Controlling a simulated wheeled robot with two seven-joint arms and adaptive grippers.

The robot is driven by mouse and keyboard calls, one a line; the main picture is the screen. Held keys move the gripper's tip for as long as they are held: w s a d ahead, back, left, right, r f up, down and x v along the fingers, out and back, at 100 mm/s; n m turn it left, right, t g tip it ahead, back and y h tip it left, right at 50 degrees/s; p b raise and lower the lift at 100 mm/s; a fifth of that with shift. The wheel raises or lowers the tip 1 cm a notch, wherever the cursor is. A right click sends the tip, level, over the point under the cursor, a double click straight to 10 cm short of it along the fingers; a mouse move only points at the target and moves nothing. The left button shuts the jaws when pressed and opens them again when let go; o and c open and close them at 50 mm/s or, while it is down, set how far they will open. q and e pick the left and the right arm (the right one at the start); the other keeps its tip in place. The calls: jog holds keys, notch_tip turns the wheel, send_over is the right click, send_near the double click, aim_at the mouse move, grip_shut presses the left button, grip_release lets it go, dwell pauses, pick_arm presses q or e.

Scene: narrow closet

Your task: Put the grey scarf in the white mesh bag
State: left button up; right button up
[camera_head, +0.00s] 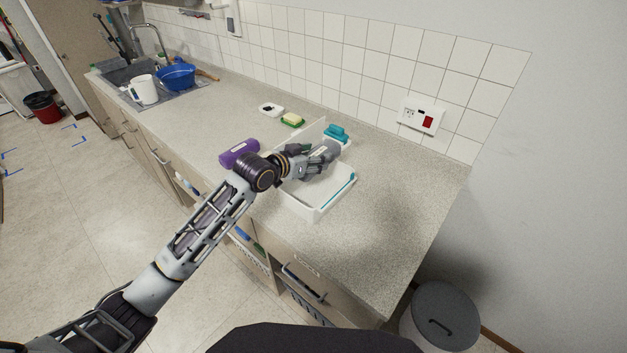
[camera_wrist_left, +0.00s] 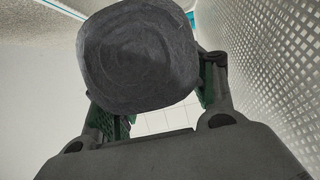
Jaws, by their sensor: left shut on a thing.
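The grey scarf (camera_wrist_left: 138,55) is a tight roll with its spiral end facing the left wrist camera. My left gripper (camera_wrist_left: 160,88) is shut on it, with one finger on each side. In the head view my left gripper (camera_head: 322,155) is over the far part of the white mesh bag (camera_head: 300,203), which stands open like a box on the counter. In the wrist view the bag's mesh wall (camera_wrist_left: 265,75) runs close along the right. I cannot tell whether the scarf touches the bag's floor. My right gripper is not seen.
A purple roll (camera_head: 239,152) lies left of the bag. Teal items (camera_head: 337,133) are just behind it. A sponge (camera_head: 292,120) and a white soap dish (camera_head: 271,109) are farther back. A blue basin (camera_head: 176,77) and white jug (camera_head: 144,89) are by the sink. The counter's right end is clear.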

pick_arm(q)
jog(key=shift+f, duration=2.8)
jog(key=shift+f, duration=0.1)
jog(key=shift+f+p, duration=0.3)
jog(key=shift+f, duration=1.7)
jog(key=shift+f, duration=0.6)
jog(key=o, duration=1.1)
jog(key=shift+r, duration=0.1)
jog(key=shift+r, duration=0.5)
jog(key=b+v, duration=0.1)
jog(key=v, duration=1.1)
